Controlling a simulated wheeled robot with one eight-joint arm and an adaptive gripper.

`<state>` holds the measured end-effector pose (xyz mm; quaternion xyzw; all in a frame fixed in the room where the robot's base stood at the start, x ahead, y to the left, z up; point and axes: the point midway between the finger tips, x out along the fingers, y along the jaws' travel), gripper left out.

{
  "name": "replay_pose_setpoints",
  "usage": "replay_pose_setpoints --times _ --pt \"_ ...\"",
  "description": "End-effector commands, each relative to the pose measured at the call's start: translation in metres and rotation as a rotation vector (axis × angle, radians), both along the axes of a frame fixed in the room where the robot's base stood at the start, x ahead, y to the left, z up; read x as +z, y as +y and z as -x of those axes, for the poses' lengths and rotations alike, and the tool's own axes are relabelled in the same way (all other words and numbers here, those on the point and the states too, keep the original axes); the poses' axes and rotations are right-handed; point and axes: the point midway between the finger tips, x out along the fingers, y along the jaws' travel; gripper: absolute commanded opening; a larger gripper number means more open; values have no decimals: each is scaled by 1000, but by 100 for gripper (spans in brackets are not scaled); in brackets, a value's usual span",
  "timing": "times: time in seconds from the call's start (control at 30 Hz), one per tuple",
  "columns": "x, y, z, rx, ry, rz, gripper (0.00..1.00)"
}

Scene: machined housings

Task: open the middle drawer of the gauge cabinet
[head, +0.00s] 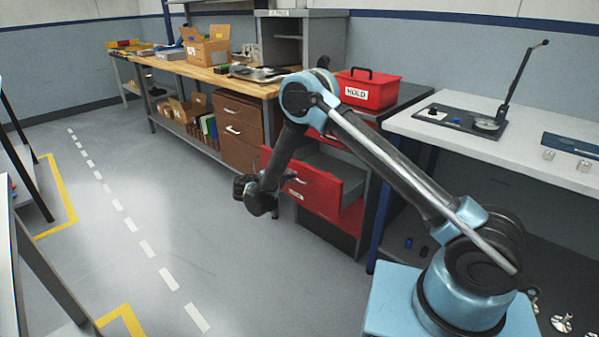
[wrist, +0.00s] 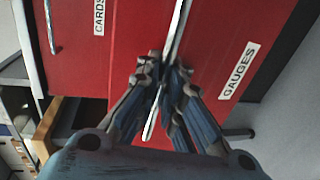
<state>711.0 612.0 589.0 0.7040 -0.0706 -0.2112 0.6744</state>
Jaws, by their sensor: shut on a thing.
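The gauge cabinet (head: 350,221) is red-fronted with a dark frame, in the middle of the head view. Its middle drawer (head: 318,194) stands pulled out, with its grey inside (head: 338,170) showing. My gripper (head: 288,179) is at this drawer's front, partly hidden behind my wrist. In the wrist view my gripper (wrist: 163,75) is shut on a silver bar handle (wrist: 180,22) on a red front (wrist: 210,45). A white label reading GAUGES (wrist: 238,70) is beside it. Another red front with a CARDS label (wrist: 99,17) and its own handle (wrist: 51,28) shows at left.
A red HOLD box (head: 366,90) sits on top of the cabinet. A wooden bench with brown drawers (head: 240,118) stands to the left, and a white table (head: 520,150) with a gauge stand (head: 480,123) to the right. The floor (head: 170,220) left of the drawer is clear.

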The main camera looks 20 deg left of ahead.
Motion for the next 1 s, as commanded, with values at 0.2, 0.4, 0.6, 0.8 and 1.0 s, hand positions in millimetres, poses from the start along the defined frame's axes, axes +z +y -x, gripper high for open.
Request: replay_pose_setpoints --times 0.2,0.4,0.6,0.8,1.0 --pt "-2 9 30 -7 3 0 0" --pt "-2 14 42 -7 3 0 0" --pt "-2 15 44 -8 4 0 0" --pt "-2 15 44 -8 5 1 0" --pt "-2 17 44 -4 3 0 29"
